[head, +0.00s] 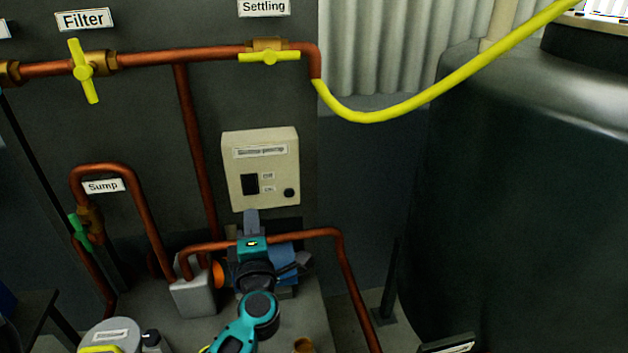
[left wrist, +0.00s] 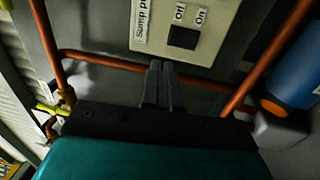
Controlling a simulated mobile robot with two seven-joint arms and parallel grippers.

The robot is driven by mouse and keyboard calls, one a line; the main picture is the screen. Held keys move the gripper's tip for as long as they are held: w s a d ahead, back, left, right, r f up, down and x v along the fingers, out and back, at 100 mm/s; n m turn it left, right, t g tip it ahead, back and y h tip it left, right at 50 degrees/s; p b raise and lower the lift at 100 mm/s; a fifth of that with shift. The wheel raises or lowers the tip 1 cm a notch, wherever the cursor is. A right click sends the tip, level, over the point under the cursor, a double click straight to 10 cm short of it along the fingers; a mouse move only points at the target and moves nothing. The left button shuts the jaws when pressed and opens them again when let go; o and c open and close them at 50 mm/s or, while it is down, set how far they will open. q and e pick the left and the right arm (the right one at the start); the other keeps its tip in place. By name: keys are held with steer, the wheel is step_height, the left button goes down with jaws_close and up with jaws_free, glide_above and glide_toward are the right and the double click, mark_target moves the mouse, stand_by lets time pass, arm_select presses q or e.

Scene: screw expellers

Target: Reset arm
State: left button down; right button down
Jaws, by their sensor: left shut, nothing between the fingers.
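My left arm comes up from the bottom in the head view, and its left gripper (head: 251,222) is just below a beige switch box (head: 260,168). The fingers are shut with nothing between them. In the left wrist view the gripper (left wrist: 159,70) points toward the same switch box (left wrist: 187,25), which has a dark switch with on and off labels and a partly cut-off sump label. A gap between fingers and box cannot be judged. My right gripper is not in view.
Copper pipes (head: 185,115) run around the box, with yellow valve handles (head: 84,71) above and a green one (head: 80,232) at left. A yellow hose (head: 420,102) leads to a big dark tank (head: 530,180) at right. A blue cylinder (left wrist: 294,75) sits right in the wrist view.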

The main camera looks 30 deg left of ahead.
arm_select(q)
steer(key=s+d+f+m+t+h, duration=0.15)
steer(key=d+f+m+h, duration=0.25)
steer(key=d+m+h, duration=0.45)
steer(key=s+d+f+m+t+h, duration=0.1)
steer(key=s+d+f+m+h, duration=0.35)
steer(key=m, duration=0.65)
steer(key=s+d+f+m+g+h, duration=0.1)
steer(key=s+d+f+m+g, duration=0.4)
steer(key=s+f+m, duration=0.3)
steer(key=shift+s+d+f+m+g+h, duration=0.15)
steer(key=shift+d+f+m+g+h, duration=0.2)
steer(key=shift+f+m+g, duration=0.35)
steer(key=shift+f, duration=0.1)
